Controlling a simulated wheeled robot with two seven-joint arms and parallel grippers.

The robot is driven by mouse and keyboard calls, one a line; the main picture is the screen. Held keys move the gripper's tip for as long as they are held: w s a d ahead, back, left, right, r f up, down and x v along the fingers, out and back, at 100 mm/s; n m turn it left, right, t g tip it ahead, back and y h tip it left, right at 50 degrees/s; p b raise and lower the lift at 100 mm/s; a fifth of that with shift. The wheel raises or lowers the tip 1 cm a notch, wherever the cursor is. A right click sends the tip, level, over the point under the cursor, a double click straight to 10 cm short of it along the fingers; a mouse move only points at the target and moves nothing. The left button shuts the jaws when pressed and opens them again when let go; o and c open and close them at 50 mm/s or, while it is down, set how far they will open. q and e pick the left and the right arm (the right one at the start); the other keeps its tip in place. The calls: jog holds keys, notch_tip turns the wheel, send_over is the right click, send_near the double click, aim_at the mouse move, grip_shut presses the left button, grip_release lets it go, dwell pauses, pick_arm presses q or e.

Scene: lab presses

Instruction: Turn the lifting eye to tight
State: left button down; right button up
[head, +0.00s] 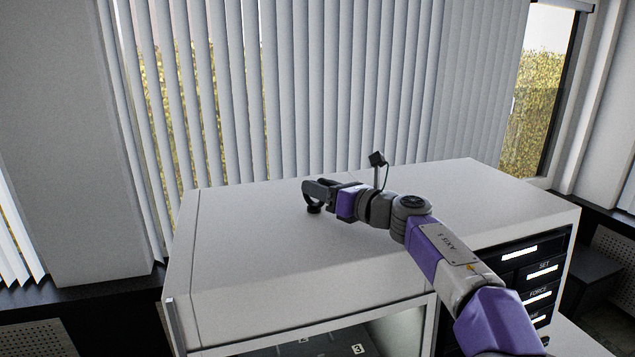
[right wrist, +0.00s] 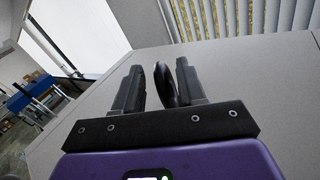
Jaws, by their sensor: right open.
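The lifting eye (head: 314,208) is a small dark ring on top of the white press cabinet. In the head view its lower part shows just below my right fingertips; the upper part is hidden by the gripper. In the right wrist view the eye (right wrist: 164,85) shows nearly edge-on between the two fingers. My right gripper (head: 313,189) is open, with one finger on each side of the eye. In the right wrist view the gripper (right wrist: 158,75) has a clear gap on the left of the eye and a narrower one on the right. My left gripper is not in view.
The white cabinet top (head: 255,245) is broad, flat and mostly clear. Vertical blinds (head: 350,85) stand behind it. Dark labelled panels (head: 538,270) are on the cabinet's front right. In the right wrist view a blue table (right wrist: 30,97) stands far off at the left.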

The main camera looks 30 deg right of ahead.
jog(key=shift+w+a, duration=0.1)
jog(key=shift+w, duration=0.4)
jog(key=shift+s, duration=0.15)
grip_shut()
